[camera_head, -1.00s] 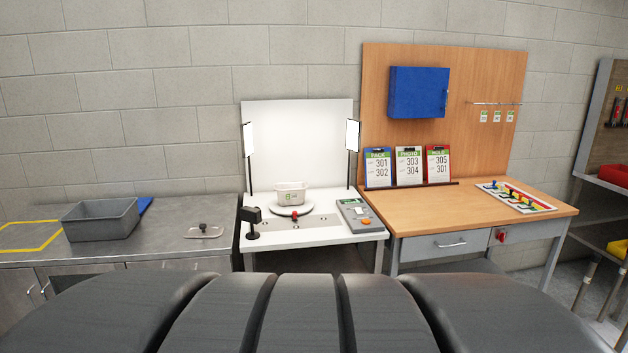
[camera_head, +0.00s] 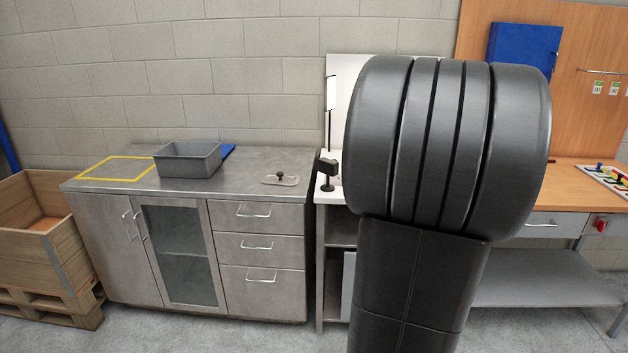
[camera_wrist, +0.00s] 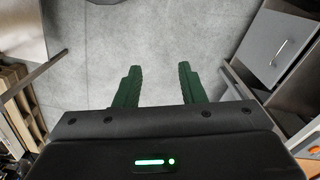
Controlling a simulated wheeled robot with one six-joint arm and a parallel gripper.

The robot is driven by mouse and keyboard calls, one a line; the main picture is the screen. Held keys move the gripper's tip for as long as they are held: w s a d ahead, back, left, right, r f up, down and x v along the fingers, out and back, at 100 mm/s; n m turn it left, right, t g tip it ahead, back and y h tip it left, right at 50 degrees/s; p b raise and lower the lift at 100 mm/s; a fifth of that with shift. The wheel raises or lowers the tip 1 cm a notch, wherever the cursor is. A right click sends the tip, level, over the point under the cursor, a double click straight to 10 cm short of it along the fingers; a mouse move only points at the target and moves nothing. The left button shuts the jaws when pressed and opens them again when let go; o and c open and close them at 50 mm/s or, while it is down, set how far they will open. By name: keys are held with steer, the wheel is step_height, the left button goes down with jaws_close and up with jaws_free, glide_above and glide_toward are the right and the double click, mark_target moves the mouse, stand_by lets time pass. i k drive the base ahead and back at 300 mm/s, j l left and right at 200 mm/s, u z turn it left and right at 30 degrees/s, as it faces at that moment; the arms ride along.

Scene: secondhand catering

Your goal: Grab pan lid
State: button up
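The pan lid (camera_head: 281,180) is a flat, pale metal piece with a dark knob. It lies on the right part of the steel cabinet's top (camera_head: 235,182) in the head view. My gripper (camera_wrist: 158,84) shows in the wrist view with its two green fingers apart and nothing between them. It points toward bare grey floor, away from the lid. The lid is not seen in the wrist view. My dark arm covers much of the right half of the head view and hides part of the white bench.
A grey bin (camera_head: 188,160) stands left of the lid, with a yellow taped outline (camera_head: 117,168) beyond it. A black stand (camera_head: 327,172) is on the white bench to the right. A wooden crate (camera_head: 45,235) stands at far left. Floor before the cabinet is clear.

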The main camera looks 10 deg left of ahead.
mark_target(280, 178)
steer(key=i+j+u, duration=0.2)
steer(key=i+j, duration=0.25)
steer(key=i, duration=0.15)
steer(key=i+j+u, duration=0.25)
steer(key=i, duration=0.35)
steer(key=i+j+u, duration=0.2)
steer(key=i, duration=0.45)
steer(key=i+j+u, duration=0.2)
steer(key=i, duration=0.45)
